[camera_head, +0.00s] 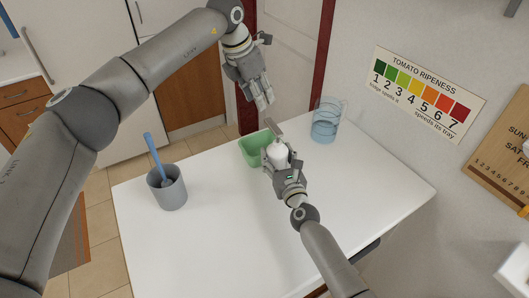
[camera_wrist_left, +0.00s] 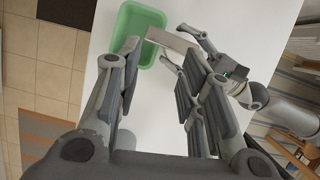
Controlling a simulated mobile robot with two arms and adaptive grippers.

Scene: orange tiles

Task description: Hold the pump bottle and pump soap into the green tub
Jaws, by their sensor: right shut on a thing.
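The white pump bottle (camera_head: 278,153) stands on the white table with its grey pump head (camera_head: 273,127) on top. My right gripper (camera_head: 281,163) is shut on the bottle's body. The green tub (camera_head: 249,146) sits just left of and behind the bottle. My left gripper (camera_head: 266,103) is open and empty, above and behind the pump head. In the left wrist view, its fingers stand apart, with the pump head (camera_wrist_left: 172,40) beyond them. The green tub (camera_wrist_left: 127,31) shows at the top there, and my right gripper (camera_wrist_left: 222,68) at the right. The bottle's body is mostly hidden in that view.
A grey cup (camera_head: 170,194) with a blue-handled tool (camera_head: 153,155) stands at the table's left. A clear bluish glass (camera_head: 325,121) stands at the back right, near the wall. The table's front and middle (camera_head: 225,235) are clear.

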